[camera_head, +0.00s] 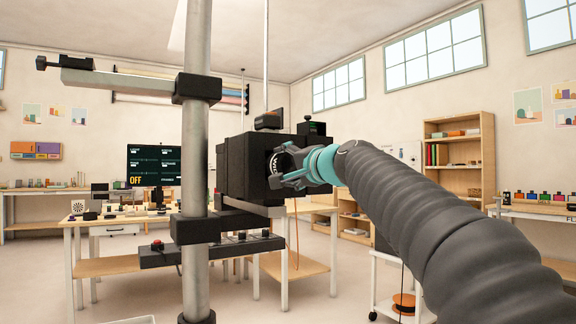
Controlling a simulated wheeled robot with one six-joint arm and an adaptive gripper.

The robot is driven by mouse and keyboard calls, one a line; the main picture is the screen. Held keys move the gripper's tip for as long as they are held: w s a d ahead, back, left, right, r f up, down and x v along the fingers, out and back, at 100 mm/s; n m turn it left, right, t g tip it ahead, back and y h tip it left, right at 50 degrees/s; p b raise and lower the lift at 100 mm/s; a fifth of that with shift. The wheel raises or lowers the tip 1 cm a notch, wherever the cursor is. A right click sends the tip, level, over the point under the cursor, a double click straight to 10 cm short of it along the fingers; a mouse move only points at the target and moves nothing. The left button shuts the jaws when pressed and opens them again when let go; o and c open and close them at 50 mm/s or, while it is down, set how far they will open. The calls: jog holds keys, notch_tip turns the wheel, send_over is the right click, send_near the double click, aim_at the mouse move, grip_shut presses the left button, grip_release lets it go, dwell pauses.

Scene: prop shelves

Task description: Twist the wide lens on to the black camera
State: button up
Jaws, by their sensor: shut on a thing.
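The black camera (233,172) is a boxy body mounted on a stand in the middle of the view. The wide lens (274,163) is dark, with part of white lettering showing on its face. It sits at the right-hand front of the camera. My gripper (280,178) reaches in from the right and is shut on the lens, with its grey fingers around the rim. The fingers hide much of the lens. I cannot tell whether the lens is seated in the mount or only held against it.
A metal pole (196,130) with clamps and a side arm stands close at left. A black control bar (210,250) with knobs runs below the camera. Tables with small props (110,213) and a wooden shelf (458,150) stand behind. A white trolley (385,268) is at lower right.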

dwell(0.4)
jog(key=shift+m+p, duration=0.9)
jog(key=shift+m, duration=0.6)
jog(key=o, duration=1.4)
jog(key=shift+a, duration=0.1)
jog(key=shift+c, duration=0.2)
jog(key=v, duration=1.2)
jog(key=shift+w, duration=0.1)
